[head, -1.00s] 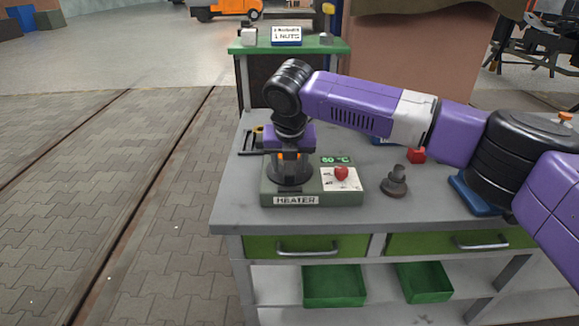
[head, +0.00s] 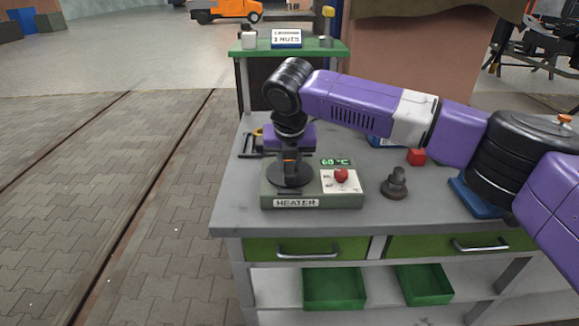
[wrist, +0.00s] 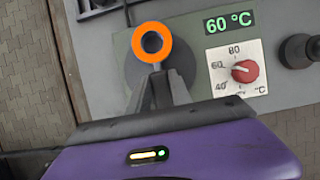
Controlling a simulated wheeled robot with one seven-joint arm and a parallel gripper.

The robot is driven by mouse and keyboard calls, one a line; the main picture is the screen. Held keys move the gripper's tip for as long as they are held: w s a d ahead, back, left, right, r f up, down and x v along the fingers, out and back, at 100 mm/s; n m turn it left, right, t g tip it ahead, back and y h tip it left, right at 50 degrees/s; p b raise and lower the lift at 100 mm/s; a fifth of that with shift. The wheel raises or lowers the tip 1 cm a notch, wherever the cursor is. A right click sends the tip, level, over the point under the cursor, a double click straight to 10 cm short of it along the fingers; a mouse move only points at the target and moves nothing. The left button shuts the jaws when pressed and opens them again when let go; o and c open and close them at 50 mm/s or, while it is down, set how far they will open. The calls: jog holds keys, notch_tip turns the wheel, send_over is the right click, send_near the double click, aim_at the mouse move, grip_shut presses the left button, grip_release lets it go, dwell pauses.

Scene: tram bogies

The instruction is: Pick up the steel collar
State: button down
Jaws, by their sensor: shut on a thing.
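The collar shows in the wrist view as a bright orange ring (wrist: 152,33) with a dark hole, over the round dark plate of the heater (wrist: 184,60). My gripper (wrist: 157,78) has its two fingers together at the ring's near edge, shut on it. The fingers hide the rest. I cannot tell whether the collar touches the plate.
The heater display (wrist: 229,21) reads 60 °C, above a red knob (wrist: 245,70). On the grey bench (head: 400,214), a dark stepped part (head: 395,184) stands right of the heater, with a red block (head: 416,156) behind it. A black rack (head: 250,146) lies at the left.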

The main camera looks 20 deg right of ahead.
aim_at(289, 165)
notch_tip(289, 165, up, 19)
jog(key=shift+r, duration=0.2)
dwell(0.6)
jog(key=shift+d+r+p, duration=0.1)
jog(key=shift+d+p, duration=0.05)
jog(key=shift+p, duration=0.45)
